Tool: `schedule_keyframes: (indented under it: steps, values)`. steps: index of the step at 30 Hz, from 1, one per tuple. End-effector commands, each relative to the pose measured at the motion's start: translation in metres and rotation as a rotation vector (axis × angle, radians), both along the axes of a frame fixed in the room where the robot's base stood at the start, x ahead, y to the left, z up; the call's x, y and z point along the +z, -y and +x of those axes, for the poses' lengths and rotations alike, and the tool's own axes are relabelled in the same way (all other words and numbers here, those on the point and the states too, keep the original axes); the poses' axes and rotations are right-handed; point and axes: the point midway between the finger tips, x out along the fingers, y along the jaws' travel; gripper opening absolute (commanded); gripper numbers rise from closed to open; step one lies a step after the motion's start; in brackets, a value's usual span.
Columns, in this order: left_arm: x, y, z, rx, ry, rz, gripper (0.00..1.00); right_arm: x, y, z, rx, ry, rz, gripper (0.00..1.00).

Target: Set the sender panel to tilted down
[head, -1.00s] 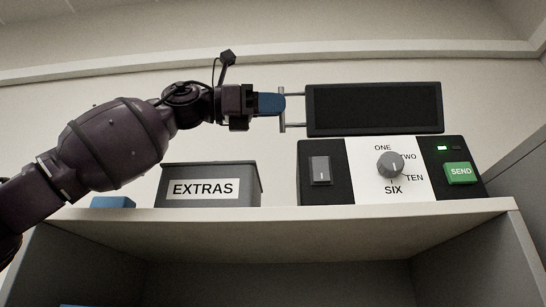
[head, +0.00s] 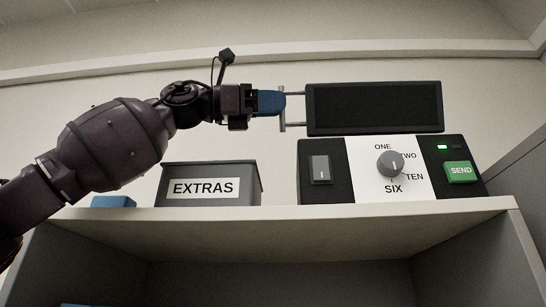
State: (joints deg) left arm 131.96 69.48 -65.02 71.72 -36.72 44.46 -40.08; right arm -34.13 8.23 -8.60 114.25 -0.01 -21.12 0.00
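The sender panel, a dark flat screen (head: 375,108) in a black frame, sits above the sender box (head: 327,190) on the shelf. A metal handle (head: 283,110) stands out from the panel's left side. My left gripper (head: 272,103), with blue fingers, is at this handle, and its fingertips meet the handle's upright bar. Whether the fingers are closed around the bar is too small to tell. The panel's face is toward me; its exact tilt is hard to judge. My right gripper is not in view.
The sender box carries a rocker switch (head: 320,169), a grey dial (head: 390,164) and a green SEND button (head: 460,172). A grey EXTRAS bin (head: 210,184) and a blue object (head: 113,202) stand to the left on the shelf (head: 290,220).

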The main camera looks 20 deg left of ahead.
Motion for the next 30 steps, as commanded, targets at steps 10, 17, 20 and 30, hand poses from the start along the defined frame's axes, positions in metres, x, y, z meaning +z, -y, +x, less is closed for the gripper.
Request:
schedule_keyframes:
  steps: [10, 17, 20, 30]
  values:
    - [-0.007, -0.048, -0.021, 0.003, 0.0, -0.002, 0.38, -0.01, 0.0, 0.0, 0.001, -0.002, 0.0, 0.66]
    - [-0.01, -0.08, -0.038, 0.001, 0.0, 0.0, 0.38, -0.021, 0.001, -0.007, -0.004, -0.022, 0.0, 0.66]
    - [-0.011, -0.089, -0.042, 0.001, 0.0, 0.0, 0.38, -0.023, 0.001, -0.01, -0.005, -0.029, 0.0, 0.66]
    - [-0.011, -0.095, -0.046, 0.001, 0.0, 0.001, 0.38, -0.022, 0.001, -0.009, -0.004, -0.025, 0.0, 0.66]
